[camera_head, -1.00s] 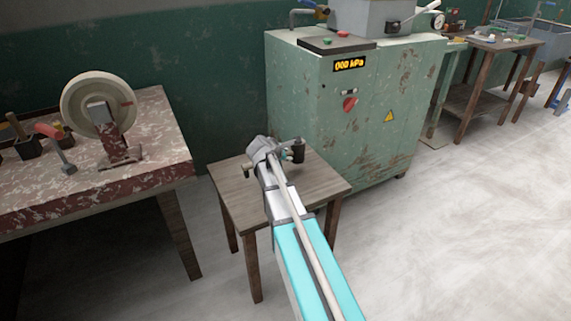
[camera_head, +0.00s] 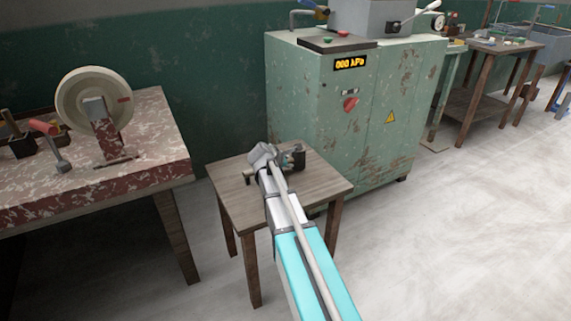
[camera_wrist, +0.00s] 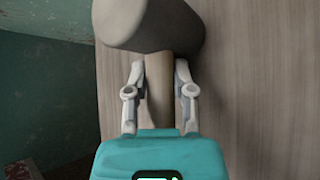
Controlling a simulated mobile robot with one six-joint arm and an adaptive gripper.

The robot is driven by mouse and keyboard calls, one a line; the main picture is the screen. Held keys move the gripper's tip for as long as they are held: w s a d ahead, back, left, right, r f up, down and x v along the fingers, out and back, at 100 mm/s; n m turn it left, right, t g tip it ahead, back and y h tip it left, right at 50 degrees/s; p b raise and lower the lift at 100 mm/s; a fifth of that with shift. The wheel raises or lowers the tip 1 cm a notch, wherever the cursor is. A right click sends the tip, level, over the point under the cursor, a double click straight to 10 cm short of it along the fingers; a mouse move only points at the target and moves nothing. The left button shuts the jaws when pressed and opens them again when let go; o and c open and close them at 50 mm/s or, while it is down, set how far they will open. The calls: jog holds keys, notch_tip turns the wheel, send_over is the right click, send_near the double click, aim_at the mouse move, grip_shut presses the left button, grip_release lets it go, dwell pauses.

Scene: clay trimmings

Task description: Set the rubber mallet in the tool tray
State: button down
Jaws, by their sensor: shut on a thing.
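The rubber mallet has a thick, dark grey-brown head (camera_wrist: 150,25) and a lighter brown handle (camera_wrist: 158,90) in the wrist view. My gripper (camera_wrist: 160,85) is shut on the handle, one finger on each side, close below the head. In the head view my gripper (camera_head: 286,160) is over the small wooden table (camera_head: 228,196). The mallet is small there and partly hidden by my wrist; I cannot tell whether it touches the tabletop.
A red worn bench (camera_head: 160,150) at left holds a grinding wheel (camera_head: 75,100), a red-handled tool (camera_head: 45,128) and dark holders (camera_head: 22,148). A green machine cabinet (camera_head: 375,115) stands close behind the small table. Floor at right is clear.

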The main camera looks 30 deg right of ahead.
jog(key=shift+c, duration=2.3)
grip_release()
jog(key=shift+f, duration=0.1)
jog(key=shift+p+v, duration=0.6)
jog(key=shift+v, duration=0.35)
jog(key=p+v, duration=0.6)
jog(key=v, duration=0.4)
jog(key=shift+s+a, duration=0.1)
